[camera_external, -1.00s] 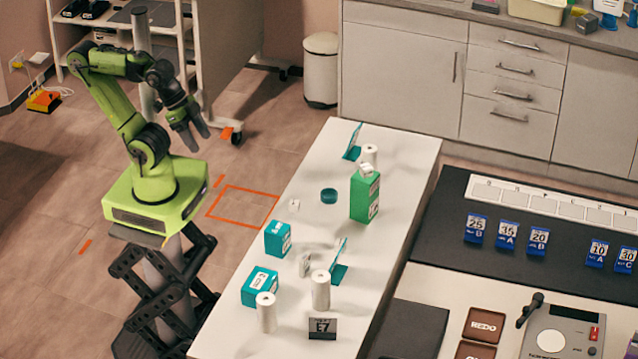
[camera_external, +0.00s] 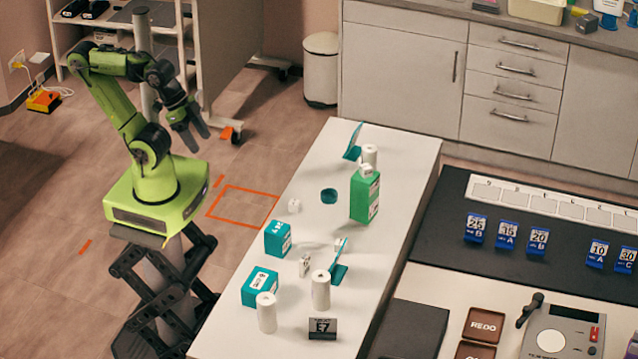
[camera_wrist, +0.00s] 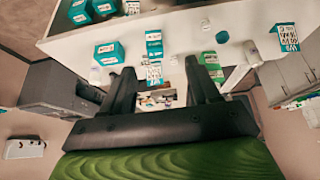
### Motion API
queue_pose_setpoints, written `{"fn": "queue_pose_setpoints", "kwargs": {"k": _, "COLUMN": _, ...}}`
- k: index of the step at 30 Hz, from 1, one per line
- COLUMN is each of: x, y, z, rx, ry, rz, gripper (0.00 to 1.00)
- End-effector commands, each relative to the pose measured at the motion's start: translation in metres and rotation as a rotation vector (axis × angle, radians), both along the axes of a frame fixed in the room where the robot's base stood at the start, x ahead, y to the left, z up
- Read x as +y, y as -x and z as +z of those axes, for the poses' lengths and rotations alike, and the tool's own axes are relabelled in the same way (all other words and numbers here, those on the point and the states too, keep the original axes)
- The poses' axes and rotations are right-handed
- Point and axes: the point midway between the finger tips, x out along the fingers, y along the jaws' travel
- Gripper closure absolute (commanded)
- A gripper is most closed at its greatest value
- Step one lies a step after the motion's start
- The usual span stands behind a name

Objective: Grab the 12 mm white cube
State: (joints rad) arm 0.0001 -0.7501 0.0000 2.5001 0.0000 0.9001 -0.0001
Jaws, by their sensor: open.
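Several small white cubes are on the white table (camera_external: 300,340). One white cube (camera_external: 294,206) lies left of a teal round dish (camera_external: 329,196). I cannot tell which is 12 mm. My gripper (camera_external: 198,141) is open and empty, raised left of the table, well apart from the cubes. In the wrist view my gripper (camera_wrist: 160,66) shows its two dark fingers spread below the table.
Teal boxes (camera_external: 277,239) (camera_external: 260,287) and white rolls (camera_external: 267,312) (camera_external: 320,290) crowd the table's near half. An E7 sign (camera_external: 323,328) stands at the front. A dark workbench (camera_external: 540,215) is to the right. The floor between me and the table is clear.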

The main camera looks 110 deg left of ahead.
Motion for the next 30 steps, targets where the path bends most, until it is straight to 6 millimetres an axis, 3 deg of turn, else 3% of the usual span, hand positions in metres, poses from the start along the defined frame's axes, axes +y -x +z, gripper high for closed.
{"fn": "queue_pose_setpoints", "kwargs": {"k": 13, "x": 0.0, "y": 0.0, "z": 0.0, "rx": 0.0, "ry": 0.0, "rz": 0.0, "gripper": 0.39}}
{"fn": "queue_pose_setpoints", "kwargs": {"k": 15, "x": 0.0, "y": 0.0, "z": 0.0, "rx": 0.0, "ry": 0.0, "rz": 0.0, "gripper": 0.32}}
{"fn": "queue_pose_setpoints", "kwargs": {"k": 23, "x": 0.0, "y": -0.001, "z": -0.001, "rx": 0.003, "ry": -0.003, "rz": -0.003, "gripper": 0.32}}
{"fn": "queue_pose_setpoints", "kwargs": {"k": 26, "x": 0.002, "y": -0.013, "z": -0.015, "rx": 0.05, "ry": -0.035, "rz": -0.054, "gripper": 0.32}}
{"fn": "queue_pose_setpoints", "kwargs": {"k": 30, "x": 0.009, "y": -0.048, "z": -0.069, "rx": 0.176, "ry": -0.066, "rz": -0.259, "gripper": 0.32}}
